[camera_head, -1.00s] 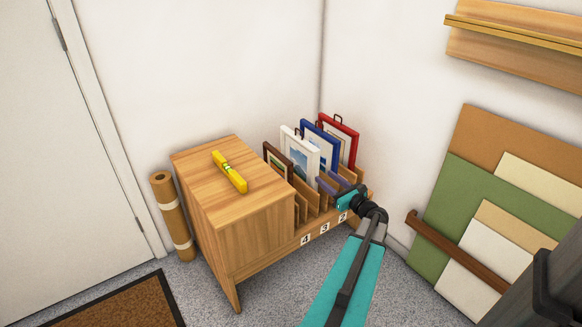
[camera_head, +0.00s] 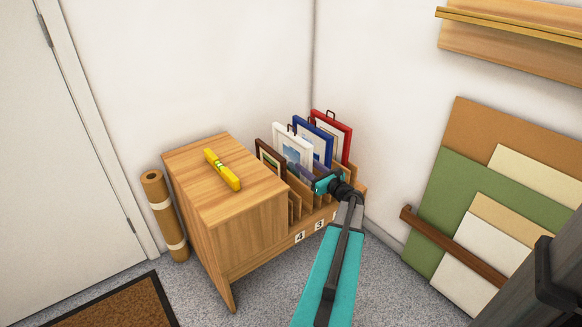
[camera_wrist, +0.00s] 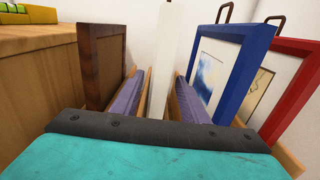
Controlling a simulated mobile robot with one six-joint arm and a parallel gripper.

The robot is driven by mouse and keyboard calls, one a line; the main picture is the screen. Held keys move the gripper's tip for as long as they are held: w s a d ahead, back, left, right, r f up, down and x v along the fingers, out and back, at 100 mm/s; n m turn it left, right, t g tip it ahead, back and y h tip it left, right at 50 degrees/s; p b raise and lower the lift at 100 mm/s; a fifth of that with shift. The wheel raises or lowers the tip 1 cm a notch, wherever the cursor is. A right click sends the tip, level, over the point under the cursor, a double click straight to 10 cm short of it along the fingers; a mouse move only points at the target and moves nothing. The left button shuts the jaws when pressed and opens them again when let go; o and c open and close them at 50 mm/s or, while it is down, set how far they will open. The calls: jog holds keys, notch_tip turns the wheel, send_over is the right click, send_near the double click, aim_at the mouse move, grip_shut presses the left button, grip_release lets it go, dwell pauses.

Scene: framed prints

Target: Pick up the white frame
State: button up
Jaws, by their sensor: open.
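The white frame (camera_head: 279,145) stands upright in a slotted wooden rack (camera_head: 318,215), between a brown frame (camera_head: 262,158) and a blue frame (camera_head: 328,138). In the wrist view the white frame (camera_wrist: 168,50) shows edge-on. My gripper (camera_head: 308,171) is at the front of the rack, at the white frame's near edge. In the wrist view my gripper (camera_wrist: 161,76) is open, one purple finger on each side of the white frame. I cannot tell whether either finger touches it. The frame's lower part is hidden by the gripper and rack.
A red frame (camera_head: 346,137) stands behind the blue one. A wooden cabinet (camera_head: 250,235) with a yellow level (camera_head: 222,170) adjoins the rack on the left. Wooden dividers flank the fingers closely. Boards (camera_head: 435,215) lean on the right wall.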

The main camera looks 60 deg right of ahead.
aim_at(297, 159)
jog(key=shift+w+d, duration=0.15)
jog(key=shift+w, duration=0.35)
jog(key=shift+b+x, duration=1.05)
jog(key=shift+x, duration=1.55)
jog(key=shift+w, duration=0.1)
jog(key=shift+c, duration=0.2)
grip_shut()
